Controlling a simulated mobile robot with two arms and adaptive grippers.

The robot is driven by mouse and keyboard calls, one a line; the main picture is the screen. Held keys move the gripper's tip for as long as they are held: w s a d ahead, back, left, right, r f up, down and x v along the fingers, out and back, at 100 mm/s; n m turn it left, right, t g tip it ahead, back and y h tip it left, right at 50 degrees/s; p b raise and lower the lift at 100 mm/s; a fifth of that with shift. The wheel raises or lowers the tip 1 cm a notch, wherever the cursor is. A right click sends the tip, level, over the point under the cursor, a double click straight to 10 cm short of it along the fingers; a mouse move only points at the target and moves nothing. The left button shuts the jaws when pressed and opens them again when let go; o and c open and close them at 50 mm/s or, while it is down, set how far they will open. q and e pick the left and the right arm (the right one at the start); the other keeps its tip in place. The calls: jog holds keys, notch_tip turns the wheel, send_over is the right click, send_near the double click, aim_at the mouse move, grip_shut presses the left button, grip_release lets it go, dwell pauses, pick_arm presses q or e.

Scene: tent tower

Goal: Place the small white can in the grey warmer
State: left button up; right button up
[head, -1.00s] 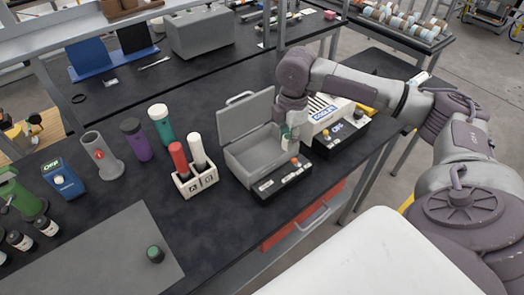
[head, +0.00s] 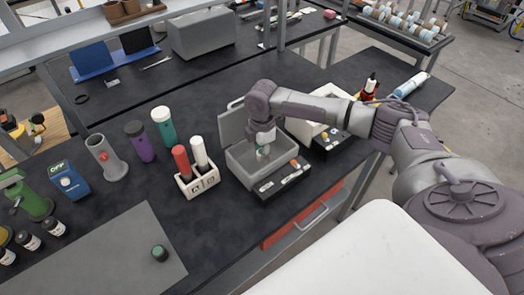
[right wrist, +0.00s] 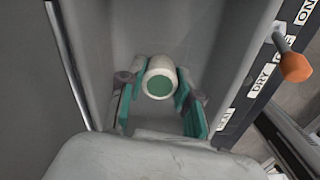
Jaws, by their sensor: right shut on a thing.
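The small white can (right wrist: 160,77), with a green round end, is between the teal-padded fingers of my right gripper (right wrist: 160,92) in the right wrist view. My right gripper (head: 262,152) is shut on it and reaches down into the open grey warmer (head: 240,162). The warmer's lid stands open at its back left, and its dark control strip with an orange-tipped knob (right wrist: 294,67) runs along one side. The gripper mostly hides the can in the head view. I cannot tell whether the can touches the warmer's floor. My left gripper is not in view.
A white device (head: 310,128) stands right of the warmer. A white holder (head: 197,184) with a red and a white bottle stands to its left. Purple (head: 140,143) and teal (head: 164,127) bottles stand further left. The grey mat (head: 110,255) is mostly clear.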

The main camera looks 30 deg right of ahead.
jog(key=shift+f, duration=0.15)
jog(key=o, duration=0.9)
jog(key=shift+o, duration=0.2)
notch_tip(320, 180, up, 12)
jog(key=b, duration=0.2)
jog(key=shift+r+b, duration=0.2)
jog(key=shift+b, duration=0.1)
